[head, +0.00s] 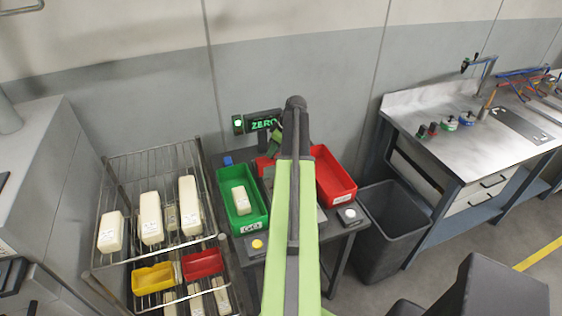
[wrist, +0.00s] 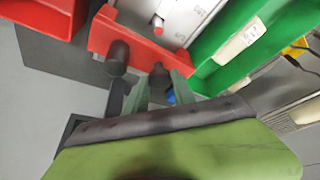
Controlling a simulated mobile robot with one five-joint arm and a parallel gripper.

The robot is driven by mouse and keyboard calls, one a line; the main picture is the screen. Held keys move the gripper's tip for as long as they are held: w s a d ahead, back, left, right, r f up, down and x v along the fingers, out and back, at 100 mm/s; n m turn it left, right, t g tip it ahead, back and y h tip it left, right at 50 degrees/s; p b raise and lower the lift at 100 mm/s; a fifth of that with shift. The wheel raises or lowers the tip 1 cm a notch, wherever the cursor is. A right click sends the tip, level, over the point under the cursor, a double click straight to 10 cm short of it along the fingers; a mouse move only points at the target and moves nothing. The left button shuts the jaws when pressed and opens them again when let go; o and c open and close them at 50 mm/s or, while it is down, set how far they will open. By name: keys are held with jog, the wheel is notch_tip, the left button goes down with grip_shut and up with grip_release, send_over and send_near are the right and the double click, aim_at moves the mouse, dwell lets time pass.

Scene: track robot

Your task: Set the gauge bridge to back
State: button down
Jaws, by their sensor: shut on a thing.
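The gauge bridge is a red bar with dark knobs (wrist: 128,42) in the wrist view, lying across the end of a pale plate with markings (wrist: 178,12). My gripper (wrist: 160,88) is shut on one dark knob of the bridge, with a green finger on each side of it. In the head view a small red part of the bridge (head: 263,166) shows left of my arm. My gripper (head: 276,144) is there at the back of the bench, and my arm hides most of the bridge and plate.
A green bin (head: 225,188) with a cream block stands left of my arm, a red bin (head: 346,193) right. A display (head: 263,122) reading ZERO is behind. A wire rack (head: 112,170) stands left, a grey waste bin (head: 392,243) right.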

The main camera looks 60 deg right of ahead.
jog(key=shift+w+d, duration=0.65)
jog(key=shift+w, duration=0.25)
jog(key=shift+w+d, duration=0.65)
jog(key=shift+w, duration=0.25)
jog(key=shift+r, duration=0.1)
jog(key=c, duration=1.1)
grip_release()
jog(key=shift+w, duration=0.1)
jog(key=p+v, duration=1.6)
jog(key=v, duration=0.1)
jog(key=shift+s+r, duration=0.15)
jog(key=shift+s, duration=0.05)
